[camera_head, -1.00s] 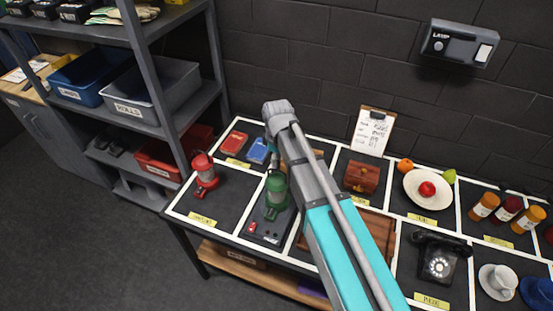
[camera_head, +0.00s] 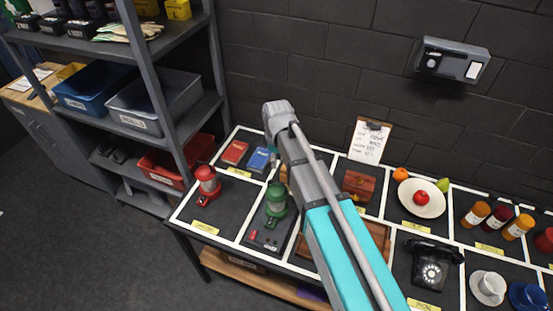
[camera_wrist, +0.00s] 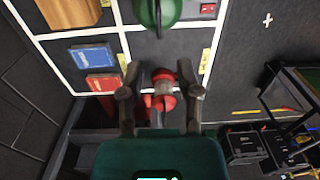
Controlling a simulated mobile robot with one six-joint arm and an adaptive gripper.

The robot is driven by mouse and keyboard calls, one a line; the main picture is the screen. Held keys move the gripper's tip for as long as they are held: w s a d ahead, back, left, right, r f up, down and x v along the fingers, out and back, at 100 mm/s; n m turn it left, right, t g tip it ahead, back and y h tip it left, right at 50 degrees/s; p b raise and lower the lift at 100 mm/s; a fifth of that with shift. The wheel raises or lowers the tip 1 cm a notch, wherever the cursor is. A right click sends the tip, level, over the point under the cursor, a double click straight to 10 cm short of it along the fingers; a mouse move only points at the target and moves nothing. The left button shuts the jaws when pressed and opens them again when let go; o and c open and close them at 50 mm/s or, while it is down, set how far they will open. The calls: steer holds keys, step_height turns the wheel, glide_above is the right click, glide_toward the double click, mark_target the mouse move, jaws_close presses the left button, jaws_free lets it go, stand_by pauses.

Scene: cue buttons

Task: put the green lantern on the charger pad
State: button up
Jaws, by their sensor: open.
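In the wrist view the green lantern (camera_wrist: 157,10) is cut off at the top edge, beyond my fingertips. My gripper (camera_wrist: 159,70) is open. The red lantern (camera_wrist: 163,103) shows in the gap between its fingers, apparently below them; I see no grip on it. In the head view the red lantern (camera_head: 208,184) stands in the cell to the left. My arm hides most of my gripper there.
A wooden box (camera_head: 358,185), a wooden tray (camera_head: 376,238) and a black telephone (camera_head: 432,266) are to the right. A grey shelf (camera_head: 172,100) stands close on the left.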

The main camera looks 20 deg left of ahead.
steer(key=shift+d, duration=0.15)
stand_by(0.7)
steer(key=s+d+m, duration=0.3)
steer(key=d+m, duration=0.5)
steer(key=d, duration=1)
steer(key=s+d+m, duration=0.3)
steer(key=d+m, duration=0.6)
steer(key=d, duration=0.9)
steer(key=shift+d, duration=0.2)
step_height(320, 180, down, 12)
steer(key=b, duration=1.1)
steer(key=shift+r+b, duration=0.25)
steer(key=shift+b, duration=0.05)
steer(key=shift+a, duration=0.1)
